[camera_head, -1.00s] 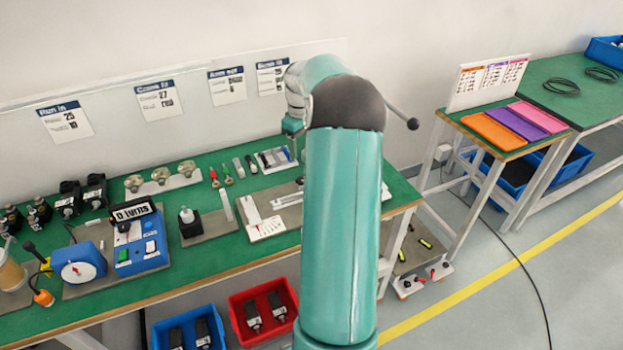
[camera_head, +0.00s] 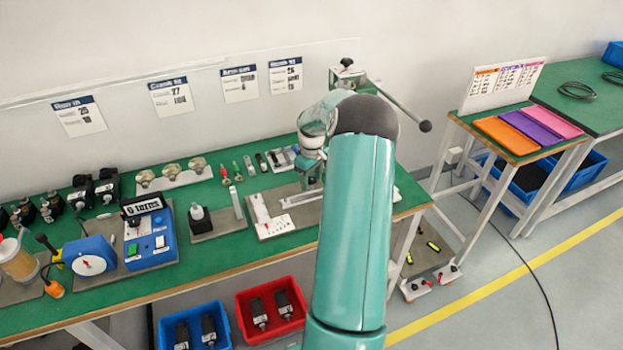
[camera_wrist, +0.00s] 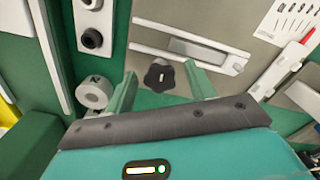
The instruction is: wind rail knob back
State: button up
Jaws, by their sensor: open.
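A black lobed knob (camera_wrist: 158,76) shows in the wrist view at the near end of a pale slotted rail (camera_wrist: 208,57) on a grey-brown plate (camera_wrist: 190,18). My gripper (camera_wrist: 161,69) is open, with one green finger on each side of the knob. The fingers appear apart from it; I cannot tell how far above it they are. In the head view my gripper (camera_head: 311,178) is low over the bench, by the right end of the rail (camera_head: 300,199). The knob is hidden there behind my arm.
A white card (camera_wrist: 292,18) and a red-tipped tool (camera_wrist: 308,37) lie right of the rail. A wall-side box with a lever (camera_head: 347,74) stands behind my arm.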

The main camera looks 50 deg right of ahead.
aim_at(312, 179)
jog(key=shift+f, duration=0.1)
jog(key=c, duration=1)
jog(key=shift+o, duration=0.2)
jog(key=shift+m, duration=0.7)
jog(key=o, duration=1)
jog(key=shift+c, duration=0.2)
notch_tip(312, 179, up, 14)
